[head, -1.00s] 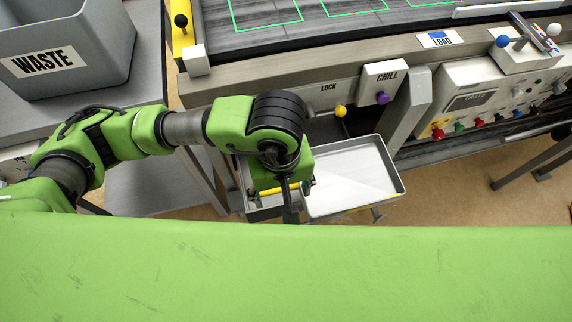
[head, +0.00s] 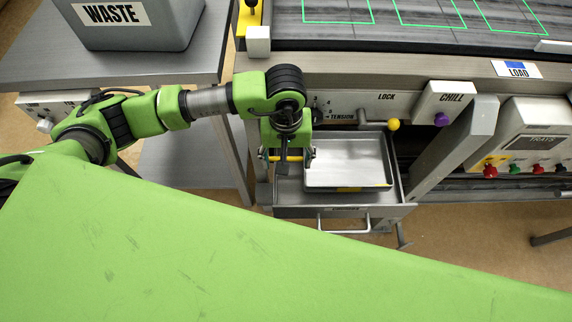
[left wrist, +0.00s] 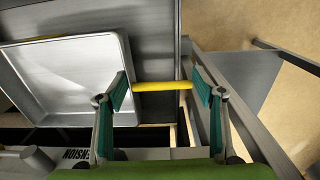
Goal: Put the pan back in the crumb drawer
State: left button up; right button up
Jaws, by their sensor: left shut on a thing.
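The shallow grey pan (head: 348,160) is empty, with a yellow strip on its front rim. It lies square over the right part of the pulled-out crumb drawer (head: 290,198); I cannot tell whether it touches the drawer floor. The pan also shows at left in the left wrist view (left wrist: 68,75). My left gripper (head: 283,165) is at the pan's left side, pointing down. In the left wrist view its green-padded fingers (left wrist: 162,92) are closed on the ends of a yellow bar (left wrist: 162,86) beside the pan's rim. My right gripper is out of view.
The machine frame with a yellow knob (head: 393,124) and purple knob (head: 442,119) stands behind the drawer. A grey slanted post (head: 460,140) is at right. A waste bin (head: 130,25) stands on the left table. Floor is open in front of the drawer.

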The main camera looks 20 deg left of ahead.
pick_arm(q)
jog(key=shift+w+a+f+b, duration=0.15)
jog(key=shift+f+b, duration=0.25)
jog(key=shift+f, duration=1.4)
jog(key=shift+f, duration=0.1)
jog(key=o, duration=1.2)
jog(key=shift+r, duration=0.3)
jog(key=shift+r+b, duration=0.85)
jog(key=shift+r, duration=5)
